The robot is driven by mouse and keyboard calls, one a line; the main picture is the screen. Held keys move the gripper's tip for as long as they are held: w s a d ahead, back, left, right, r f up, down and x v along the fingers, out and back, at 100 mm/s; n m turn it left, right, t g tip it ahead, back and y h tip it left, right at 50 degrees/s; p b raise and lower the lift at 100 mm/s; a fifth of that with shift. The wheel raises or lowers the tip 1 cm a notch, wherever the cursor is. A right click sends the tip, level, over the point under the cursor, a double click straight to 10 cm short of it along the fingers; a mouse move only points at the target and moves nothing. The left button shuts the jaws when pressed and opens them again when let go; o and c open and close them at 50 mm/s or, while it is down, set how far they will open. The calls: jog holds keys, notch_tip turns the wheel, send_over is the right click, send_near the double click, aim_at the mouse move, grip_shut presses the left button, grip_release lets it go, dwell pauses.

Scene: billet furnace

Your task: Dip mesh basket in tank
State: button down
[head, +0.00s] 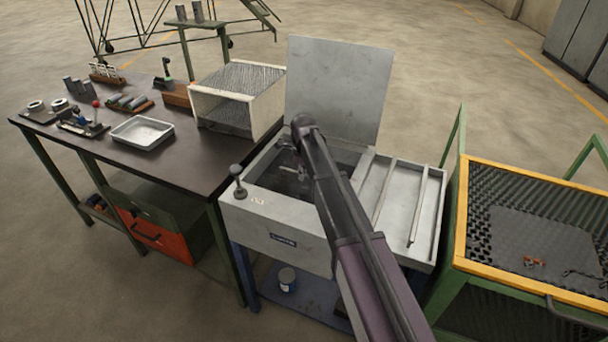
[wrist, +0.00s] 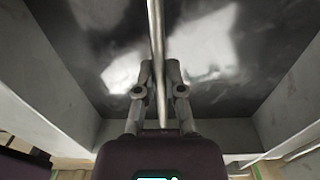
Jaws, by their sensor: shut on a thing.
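The tank (head: 262,228) is a light grey metal basin with its lid (head: 338,85) raised at the back. My arm reaches over it, and my gripper (head: 290,168) is low in the tank opening, partly hidden by my own wrist. In the wrist view my gripper (wrist: 160,78) is shut on a thin metal bar, which looks like the mesh basket's handle (wrist: 155,30). The mesh of the basket cannot be made out in either view. Dark, shiny liquid with bright reflections (wrist: 125,70) fills the tank below the fingers, with grey walls on both sides.
A ribbed drain board (head: 398,205) adjoins the tank's right side. The workbench (head: 190,160) at left holds a white tray (head: 142,133) and a wire-topped box (head: 235,100). A yellow-rimmed mesh cart (head: 530,282) stands at right.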

notch_tip(320, 180, up, 23)
jog(key=p, duration=2.2)
jog(key=shift+f, duration=0.15)
dwell(0.9)
dwell(0.4)
jog(key=shift+w+r+p, duration=0.1)
jog(key=shift+r+p, duration=0.5)
jog(key=shift+p, duration=0.15)
